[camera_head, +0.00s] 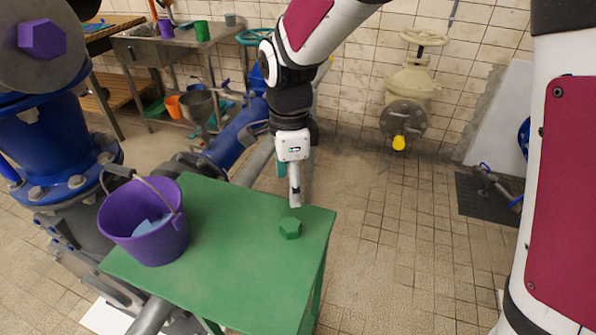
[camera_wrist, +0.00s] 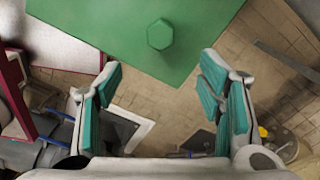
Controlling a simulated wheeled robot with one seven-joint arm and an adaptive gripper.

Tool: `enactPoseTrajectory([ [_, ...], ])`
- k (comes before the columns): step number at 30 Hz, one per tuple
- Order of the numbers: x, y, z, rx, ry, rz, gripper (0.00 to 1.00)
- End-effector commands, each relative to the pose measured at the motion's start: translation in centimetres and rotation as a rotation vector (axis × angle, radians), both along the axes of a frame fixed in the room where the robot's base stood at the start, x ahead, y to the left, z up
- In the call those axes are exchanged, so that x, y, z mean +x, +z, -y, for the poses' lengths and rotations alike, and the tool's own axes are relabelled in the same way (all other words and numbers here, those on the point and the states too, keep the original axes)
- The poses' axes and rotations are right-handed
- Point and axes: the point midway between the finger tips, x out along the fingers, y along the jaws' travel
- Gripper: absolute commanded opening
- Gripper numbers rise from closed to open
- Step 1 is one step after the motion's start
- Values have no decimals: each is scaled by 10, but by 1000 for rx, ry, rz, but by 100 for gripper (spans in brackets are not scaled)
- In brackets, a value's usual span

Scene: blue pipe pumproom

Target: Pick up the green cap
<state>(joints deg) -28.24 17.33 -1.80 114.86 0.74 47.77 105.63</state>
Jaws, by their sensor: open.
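The green cap (camera_head: 290,228) is a small hexagonal piece on the green table (camera_head: 232,280), near its right back corner. In the wrist view the cap (camera_wrist: 160,35) lies beyond the fingertips, roughly centred between them. My gripper (camera_head: 295,195) hangs just above and behind the cap, apart from it. In the wrist view my gripper (camera_wrist: 161,78) is open, its teal-padded fingers spread wide with nothing between them.
A purple bucket (camera_head: 140,240) with a blue item inside stands on the table's left side. Blue pipework (camera_head: 70,150) is at the left. A sink bench (camera_head: 170,45) stands at the back. The table around the cap is clear.

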Motion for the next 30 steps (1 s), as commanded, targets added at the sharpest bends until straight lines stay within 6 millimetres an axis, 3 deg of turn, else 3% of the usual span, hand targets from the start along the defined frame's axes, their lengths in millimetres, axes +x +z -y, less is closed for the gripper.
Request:
enactPoseTrajectory([
  [12,0,-70,1,-3,-2,-4,62],
  [20,0,-88,1,-1,-2,-2,62],
  [30,1,-131,3,-1,-2,-2,62],
])
